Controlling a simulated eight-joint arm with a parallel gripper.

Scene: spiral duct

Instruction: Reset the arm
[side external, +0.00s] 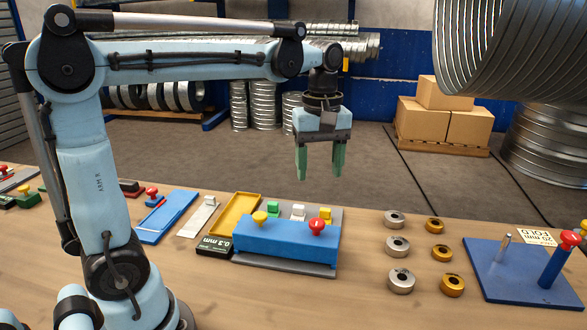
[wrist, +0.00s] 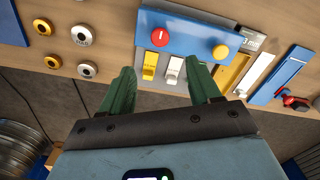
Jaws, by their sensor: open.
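My gripper (side external: 319,164) hangs from my light blue arm above the far edge of the wooden table, fingers pointing down. Its two green fingers are apart with nothing between them. In the wrist view, my gripper (wrist: 162,82) shows its fingers spread, with the blue block (wrist: 195,28) of the control box beyond them. In the side view that blue block (side external: 285,243) sits below my gripper on a grey base and carries a red knob (side external: 317,226) and a yellow knob (side external: 260,217).
Silver rings (side external: 397,246) and gold rings (side external: 435,225) stand in two columns on the table (side external: 370,290). A blue plate with posts (side external: 500,283) is at right. A yellow tray (side external: 235,215) and blue tray (side external: 168,214) lie left of the block.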

